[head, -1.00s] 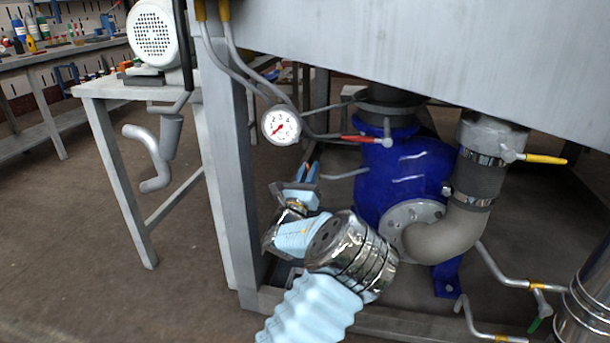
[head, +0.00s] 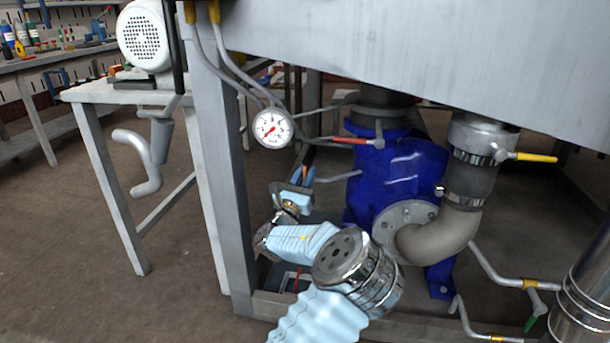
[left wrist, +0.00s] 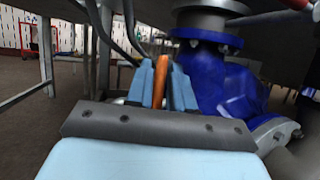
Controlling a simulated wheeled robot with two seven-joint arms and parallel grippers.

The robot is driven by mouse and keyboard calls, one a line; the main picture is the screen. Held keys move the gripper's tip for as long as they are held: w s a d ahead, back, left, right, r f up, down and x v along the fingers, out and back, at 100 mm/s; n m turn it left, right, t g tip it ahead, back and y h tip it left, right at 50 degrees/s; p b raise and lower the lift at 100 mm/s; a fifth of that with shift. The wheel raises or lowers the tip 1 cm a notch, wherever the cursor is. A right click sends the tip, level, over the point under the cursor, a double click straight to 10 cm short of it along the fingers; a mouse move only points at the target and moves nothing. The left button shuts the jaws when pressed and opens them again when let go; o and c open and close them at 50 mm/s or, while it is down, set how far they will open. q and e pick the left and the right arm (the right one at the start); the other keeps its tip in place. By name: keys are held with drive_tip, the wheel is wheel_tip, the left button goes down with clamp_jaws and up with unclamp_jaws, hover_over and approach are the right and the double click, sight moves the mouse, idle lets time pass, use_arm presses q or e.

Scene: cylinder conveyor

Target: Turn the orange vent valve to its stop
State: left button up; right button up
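My left gripper (head: 307,174) is low under the machine housing, to the left of the blue pump and below the gauge. Its pale blue fingers point away from me and upward. In the left wrist view, an orange handle (left wrist: 162,78) stands upright between these fingers, with a finger close on each side. I take it for the vent valve's handle. I cannot tell whether the fingers press on it. In the head view the handle and its valve body are mostly hidden behind my gripper. My right gripper is not in view.
A round gauge (head: 272,128) with a red needle hangs just above my gripper. The blue pump (head: 395,175) with a grey elbow pipe (head: 440,238) stands close on the right. A red lever (head: 350,140) and a yellow lever (head: 536,157) stick out nearby. A frame post (head: 215,170) stands left.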

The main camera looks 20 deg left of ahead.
use_arm(q)
drive_tip(key=shift+o, duration=1.4)
drive_tip(key=shift+s, duration=0.1)
drive_tip(key=v, duration=1.3)
drive_tip(key=shift+s+f, duration=0.2)
drive_tip(key=shift+s, duration=0.1)
